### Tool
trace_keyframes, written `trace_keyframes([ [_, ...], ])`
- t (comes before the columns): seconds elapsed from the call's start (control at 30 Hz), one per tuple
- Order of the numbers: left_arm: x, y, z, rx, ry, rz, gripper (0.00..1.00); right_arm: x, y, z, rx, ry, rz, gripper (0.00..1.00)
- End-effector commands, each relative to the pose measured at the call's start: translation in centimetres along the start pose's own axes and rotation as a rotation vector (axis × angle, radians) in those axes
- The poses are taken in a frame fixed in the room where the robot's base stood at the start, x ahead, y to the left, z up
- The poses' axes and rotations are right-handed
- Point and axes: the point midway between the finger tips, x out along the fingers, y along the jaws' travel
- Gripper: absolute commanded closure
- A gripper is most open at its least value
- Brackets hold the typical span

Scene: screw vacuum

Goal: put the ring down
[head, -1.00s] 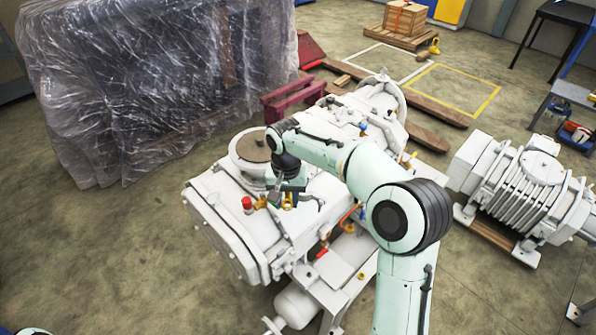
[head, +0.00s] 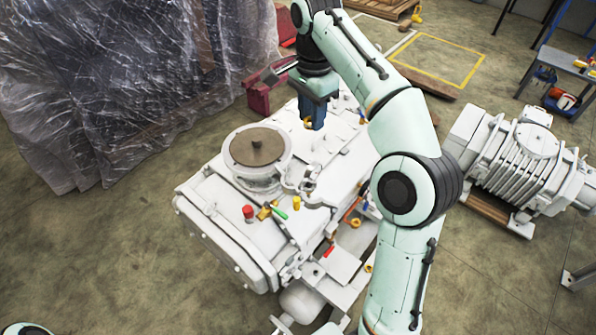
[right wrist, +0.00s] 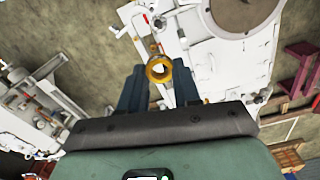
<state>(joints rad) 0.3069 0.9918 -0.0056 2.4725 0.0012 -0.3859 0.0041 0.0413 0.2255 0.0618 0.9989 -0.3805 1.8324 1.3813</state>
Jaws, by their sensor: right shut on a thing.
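My right gripper (head: 312,122) is raised above the white vacuum machine (head: 215,205), over its upper right part in the head view. In the right wrist view, a gold-yellow ring (right wrist: 151,71) sits between the blue fingertips of the same gripper (right wrist: 159,72), which is shut on it. In the head view only a small yellow bit of the ring (head: 307,121) shows beside the fingers. The ring is in the air, apart from the machine as far as I can tell. My left gripper is not in view.
On the machine's top are a round brown disc (head: 257,147), a red cap (head: 248,212), a green-handled tool (head: 279,213) and a yellow cylinder (head: 296,202). A second machine (head: 512,155) stands at the right. A plastic-wrapped load (head: 110,85) stands at the left.

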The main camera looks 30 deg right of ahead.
Motion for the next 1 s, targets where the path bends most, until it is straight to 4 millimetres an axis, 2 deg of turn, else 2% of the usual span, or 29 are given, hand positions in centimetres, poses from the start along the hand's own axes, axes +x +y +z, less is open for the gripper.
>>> trace_keyframes([
  [0.17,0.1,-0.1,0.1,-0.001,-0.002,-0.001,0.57,2.2,0.2,-0.1,0.000,0.000,0.005,0.96],
  [0.4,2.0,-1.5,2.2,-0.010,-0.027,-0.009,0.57,9.1,0.4,0.0,-0.001,-0.002,0.010,0.96],
  [0.6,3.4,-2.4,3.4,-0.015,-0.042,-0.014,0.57,13.9,0.2,0.1,-0.001,-0.002,0.007,0.96],
  [1.0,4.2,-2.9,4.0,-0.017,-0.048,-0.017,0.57,17.6,0.1,0.1,-0.002,-0.001,0.003,0.96],
])
